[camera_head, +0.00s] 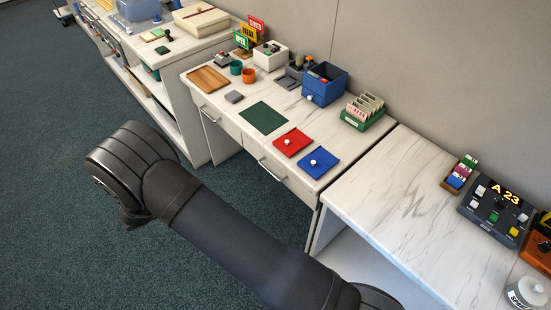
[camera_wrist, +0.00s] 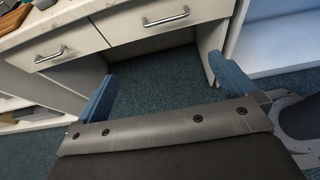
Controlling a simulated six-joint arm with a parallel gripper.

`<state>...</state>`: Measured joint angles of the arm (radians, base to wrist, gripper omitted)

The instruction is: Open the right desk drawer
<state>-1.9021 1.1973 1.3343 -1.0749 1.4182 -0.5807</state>
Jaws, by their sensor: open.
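The white desk's right drawer (camera_head: 280,176) is shut, and its metal bar handle (camera_head: 269,169) faces the open floor. In the wrist view the right drawer (camera_wrist: 128,28) shows near the top, with its handle (camera_wrist: 166,17) near the upper edge. My gripper (camera_wrist: 163,73) is open and empty, its two blue fingers spread wide. The fingers point towards the desk and sit apart from the handle, below it in the picture. In the head view my wrist hides most of the gripper. The left drawer (camera_wrist: 75,46) is also shut, with its own handle (camera_wrist: 50,54).
The desk top (camera_head: 228,118) carries a green mat (camera_head: 263,118), red (camera_head: 292,143) and blue (camera_head: 320,162) flat pieces with white knobs, and a blue box (camera_head: 324,85). A second table (camera_head: 405,205) stands to the right. Carpet (camera_head: 60,150) before the desk is clear.

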